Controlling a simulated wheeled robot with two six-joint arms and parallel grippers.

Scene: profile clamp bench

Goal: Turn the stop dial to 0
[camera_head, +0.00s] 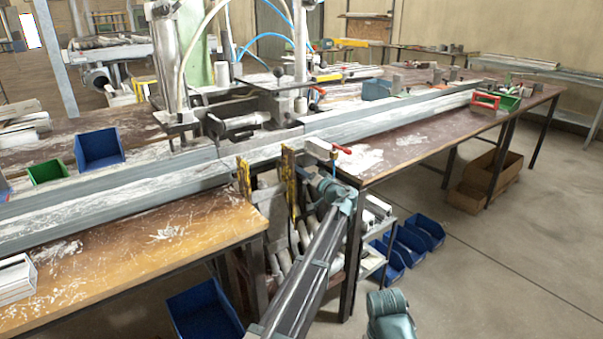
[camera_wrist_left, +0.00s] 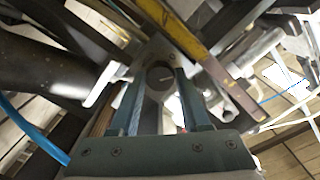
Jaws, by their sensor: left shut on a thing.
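The stop dial (camera_wrist_left: 160,77) is a small round dark knob with a pale pointer mark, in the upper middle of the left wrist view. Its mark points to the right in that picture; I cannot read any numbers around it. My left gripper (camera_wrist_left: 160,82) has one finger on each side of the knob and is shut on it. In the head view my left gripper (camera_head: 319,184) reaches the front of the machine, below the long rail, and hides the dial.
A long grey profile rail (camera_head: 150,186) runs across the benches above my left gripper. Yellow upright bars (camera_head: 291,175) stand close beside it. A red-handled clamp (camera_head: 322,148) sits just above. Blue bins (camera_head: 427,230) are on the floor to the right, where open floor lies.

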